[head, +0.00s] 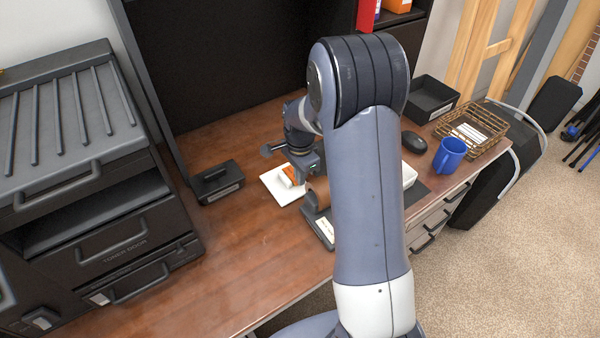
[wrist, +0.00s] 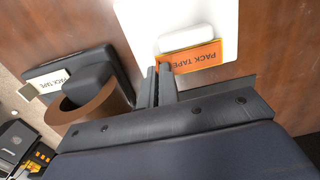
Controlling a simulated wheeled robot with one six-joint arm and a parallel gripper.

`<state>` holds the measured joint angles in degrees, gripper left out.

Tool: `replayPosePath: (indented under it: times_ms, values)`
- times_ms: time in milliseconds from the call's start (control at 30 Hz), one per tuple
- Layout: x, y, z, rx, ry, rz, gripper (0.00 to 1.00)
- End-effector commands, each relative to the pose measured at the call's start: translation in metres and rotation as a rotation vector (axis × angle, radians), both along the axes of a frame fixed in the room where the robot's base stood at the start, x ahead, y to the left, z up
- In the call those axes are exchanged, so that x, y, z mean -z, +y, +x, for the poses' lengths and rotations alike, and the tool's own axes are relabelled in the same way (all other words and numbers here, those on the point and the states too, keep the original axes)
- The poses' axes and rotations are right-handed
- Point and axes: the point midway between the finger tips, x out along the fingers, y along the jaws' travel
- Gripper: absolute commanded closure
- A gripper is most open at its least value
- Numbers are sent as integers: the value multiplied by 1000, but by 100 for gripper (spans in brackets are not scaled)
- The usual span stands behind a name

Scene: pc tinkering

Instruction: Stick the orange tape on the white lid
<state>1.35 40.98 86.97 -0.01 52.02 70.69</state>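The white lid (wrist: 135,20) lies flat on the wooden desk. It has a raised white handle (wrist: 187,38). In the head view the lid (head: 273,187) is partly behind the arm. A strip of orange tape (wrist: 197,57) with "PACK TAPE" lettering is beside the handle, over the lid's near part. It also shows in the head view (head: 289,172). My gripper (wrist: 158,67) has its two dark fingers close together, with the left end of the tape at their tips, and appears shut on it. I cannot tell whether the strip touches the lid.
A black tape dispenser (wrist: 112,62) with a brown roll (wrist: 68,110) stands close to the gripper. A black box (head: 217,182) is left of the lid. A blue mug (head: 450,154), wire basket (head: 483,130) and black tray (head: 431,98) are at right. The front-left desk is clear.

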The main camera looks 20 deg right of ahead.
Motion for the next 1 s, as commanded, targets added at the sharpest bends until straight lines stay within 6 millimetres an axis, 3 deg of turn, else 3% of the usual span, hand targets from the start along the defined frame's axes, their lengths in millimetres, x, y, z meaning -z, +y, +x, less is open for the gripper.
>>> replayPosePath:
  times_ms: [1000]
  values:
    - [12,0,0,0,1,0,100]
